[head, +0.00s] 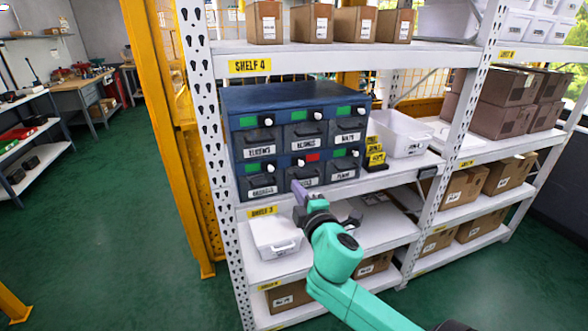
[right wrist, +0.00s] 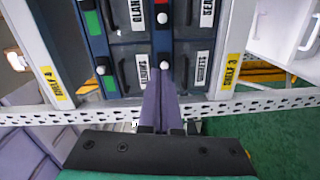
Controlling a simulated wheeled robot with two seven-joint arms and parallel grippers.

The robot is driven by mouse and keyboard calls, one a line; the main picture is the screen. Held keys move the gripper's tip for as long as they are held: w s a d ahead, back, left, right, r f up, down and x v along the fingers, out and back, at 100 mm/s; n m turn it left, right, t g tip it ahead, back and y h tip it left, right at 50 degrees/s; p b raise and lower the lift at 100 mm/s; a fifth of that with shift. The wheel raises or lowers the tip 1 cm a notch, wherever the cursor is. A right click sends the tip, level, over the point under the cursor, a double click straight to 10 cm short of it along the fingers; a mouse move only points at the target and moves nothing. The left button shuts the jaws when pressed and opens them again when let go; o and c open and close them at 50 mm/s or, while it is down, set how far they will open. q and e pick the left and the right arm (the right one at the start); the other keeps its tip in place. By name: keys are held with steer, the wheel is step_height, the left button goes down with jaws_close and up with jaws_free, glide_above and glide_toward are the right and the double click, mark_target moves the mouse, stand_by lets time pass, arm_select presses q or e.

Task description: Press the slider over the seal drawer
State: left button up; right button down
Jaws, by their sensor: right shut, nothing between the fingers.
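The blue drawer cabinet (head: 300,95) stands on the shelf in the head view, with two rows of labelled drawers. The seal drawer appears to be the lower middle one (head: 308,175); its label shows partly in the right wrist view (right wrist: 208,12). Above it is a slider with a white knob (head: 301,161) left of a red patch (head: 313,157); the knob also shows in the right wrist view (right wrist: 162,18). The other patches I see are green. My right gripper (head: 298,187) is shut and empty, its purple fingers before the cabinet's lower row, below the slider. My left gripper is out of view.
A white shelf post (head: 205,130) and a yellow post (head: 165,100) stand left. Another white bin (head: 276,237) is on the shelf below. Open green floor (head: 110,220) lies left.

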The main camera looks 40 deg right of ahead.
mark_target(292, 161)
steer(key=p+x, duration=0.2)
steer(key=x, duration=0.8)
steer(key=shift+w+d+r, duration=0.15)
steer(key=d, duration=0.2)
steer(key=shift+s+d+f+p, duration=0.3)
steer(key=shift+d+f, duration=0.05)
steer(key=shift+s+d+f, duration=0.1)
steer(key=shift+s+d, duration=0.1)
steer(key=shift+d, duration=0.3)
steer(key=shift+w+a, duration=0.1)
steer(key=d, duration=0.1)
steer(key=s+d, duration=0.1)
steer(key=d, duration=0.1)
steer(key=s+d, duration=0.1)
steer(key=d, duration=0.1)
steer(key=shift+d, duration=0.15)
steer(key=shift+w+p, duration=0.1)
steer(key=shift+p, duration=0.2)
